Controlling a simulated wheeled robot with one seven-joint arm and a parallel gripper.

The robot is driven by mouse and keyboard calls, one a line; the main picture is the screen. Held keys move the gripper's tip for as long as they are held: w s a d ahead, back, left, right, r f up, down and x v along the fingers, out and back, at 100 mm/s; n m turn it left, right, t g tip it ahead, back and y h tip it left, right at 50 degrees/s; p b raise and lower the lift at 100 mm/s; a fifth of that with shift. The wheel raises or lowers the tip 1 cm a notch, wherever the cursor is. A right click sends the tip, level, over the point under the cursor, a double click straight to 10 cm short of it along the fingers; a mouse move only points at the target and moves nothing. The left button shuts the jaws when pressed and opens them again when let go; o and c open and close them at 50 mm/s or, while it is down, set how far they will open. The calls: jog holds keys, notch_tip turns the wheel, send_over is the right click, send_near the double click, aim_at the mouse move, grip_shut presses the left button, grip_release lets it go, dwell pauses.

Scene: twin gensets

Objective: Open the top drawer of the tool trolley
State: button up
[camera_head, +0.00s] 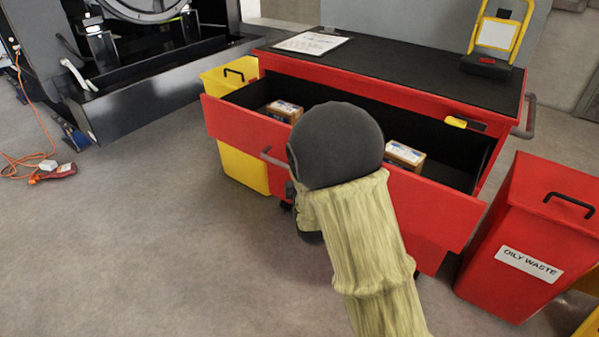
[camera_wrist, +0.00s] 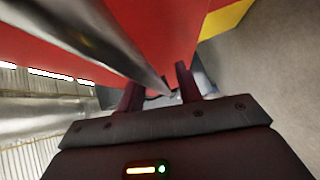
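The red tool trolley (camera_head: 400,84) stands ahead with a black top. Its top drawer (camera_head: 232,121) is pulled well out, and its black inside shows. The drawer's metal handle (camera_head: 276,159) is partly hidden behind my arm in the head view. In the wrist view the handle (camera_wrist: 110,42) is a large bar running close past my fingers, beside the red drawer front (camera_wrist: 165,25). My gripper (camera_wrist: 160,84) has its two fingers apart, with the bar's far end appearing in the gap; I see no firm grip. In the head view my arm mostly hides the gripper.
Two small boxes lie in the drawer, one left (camera_head: 285,109) and one right (camera_head: 405,155). A yellow bin (camera_head: 243,168) stands left of the trolley, and a red oily waste bin (camera_head: 527,220) stands right. An orange cable (camera_head: 22,160) lies on the open floor at left.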

jog(key=b+v, duration=0.3)
jog(key=v, duration=0.5)
jog(key=shift+s+b, duration=0.3)
jog(key=shift+s, duration=0.05)
jog(key=b, duration=0.3)
jog(key=shift+s+d+b, duration=0.15)
jog(key=shift+s+b, duration=0.15)
jog(key=shift+s, duration=0.05)
jog(key=b+v, duration=0.8)
jog(key=shift+r, duration=0.15)
